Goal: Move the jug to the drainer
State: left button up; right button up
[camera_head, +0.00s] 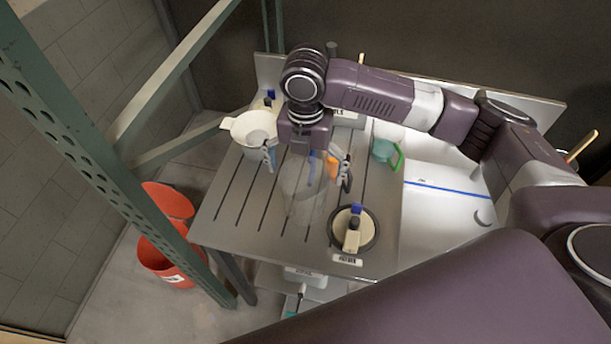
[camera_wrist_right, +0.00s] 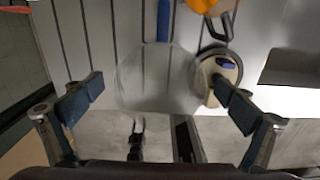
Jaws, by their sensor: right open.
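A clear, see-through round vessel, seemingly the jug (camera_head: 303,197), stands on or just over the grooved steel drainer (camera_head: 225,205). It also shows in the right wrist view (camera_wrist_right: 150,85), with a blue upright strip, perhaps its handle, at its far side. My right gripper (camera_head: 308,166) is open, its fingers apart on either side above the jug and not visibly closed on it. In the wrist view the jug lies between the open fingers (camera_wrist_right: 160,98). Whether the jug's base touches the drainer is hard to tell. My left gripper is out of view.
A green-handled cup (camera_head: 385,151) and an orange item (camera_head: 332,167) are behind. Green rack posts (camera_head: 95,160) stand left; a red bucket (camera_head: 165,262) is below.

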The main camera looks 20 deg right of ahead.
notch_tip(320, 180, up, 10)
jog(key=b, duration=0.2)
jog(key=shift+r, duration=0.2)
